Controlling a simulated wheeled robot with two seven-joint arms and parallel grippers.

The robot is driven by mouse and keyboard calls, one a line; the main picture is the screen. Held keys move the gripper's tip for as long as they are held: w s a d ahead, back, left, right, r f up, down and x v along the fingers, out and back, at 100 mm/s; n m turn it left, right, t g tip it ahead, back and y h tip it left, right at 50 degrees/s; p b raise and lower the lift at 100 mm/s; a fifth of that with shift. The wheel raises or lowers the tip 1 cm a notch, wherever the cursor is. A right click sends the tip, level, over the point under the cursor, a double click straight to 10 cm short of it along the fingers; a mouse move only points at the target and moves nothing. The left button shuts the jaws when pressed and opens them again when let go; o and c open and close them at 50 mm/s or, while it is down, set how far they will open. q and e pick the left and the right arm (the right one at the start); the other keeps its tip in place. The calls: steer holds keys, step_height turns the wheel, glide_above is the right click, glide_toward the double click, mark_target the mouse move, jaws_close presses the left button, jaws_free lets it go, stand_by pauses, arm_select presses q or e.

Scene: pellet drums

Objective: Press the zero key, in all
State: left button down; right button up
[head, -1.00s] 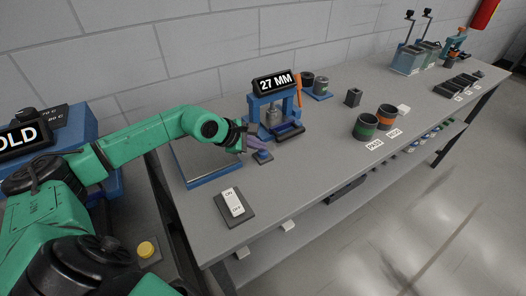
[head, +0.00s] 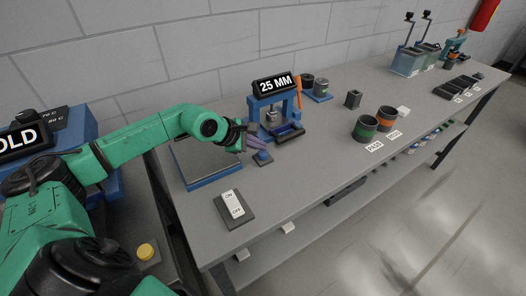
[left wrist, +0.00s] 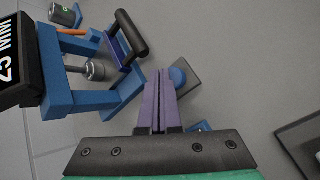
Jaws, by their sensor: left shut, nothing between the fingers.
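A round blue key (head: 263,155) sits on a small dark plate in front of the blue press-like gauge (head: 257,112). The gauge's sign (head: 275,84) reads 25 MM. My left gripper (head: 256,141) is shut and empty, with purple fingers just above and beside the key. In the left wrist view the closed fingertips (left wrist: 160,74) lie just left of the blue key (left wrist: 178,77) and overlap its edge; whether they touch it I cannot tell. No zero mark is readable on the key. My right gripper is not in view.
A blue-edged plate (head: 212,181) lies under my left forearm. An ON/OFF switch (head: 234,206) stands near the bench's front edge. Two drums (head: 365,128) (head: 386,118) stand to the right behind labels. The bench between the switch and drums is clear.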

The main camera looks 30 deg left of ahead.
mark_target(259, 154)
arm_select(q)
steer(key=shift+r, duration=0.3)
steer(key=shift+r, duration=0.1)
steer(key=shift+r+p, duration=1.3)
steer(key=shift+r, duration=1.15)
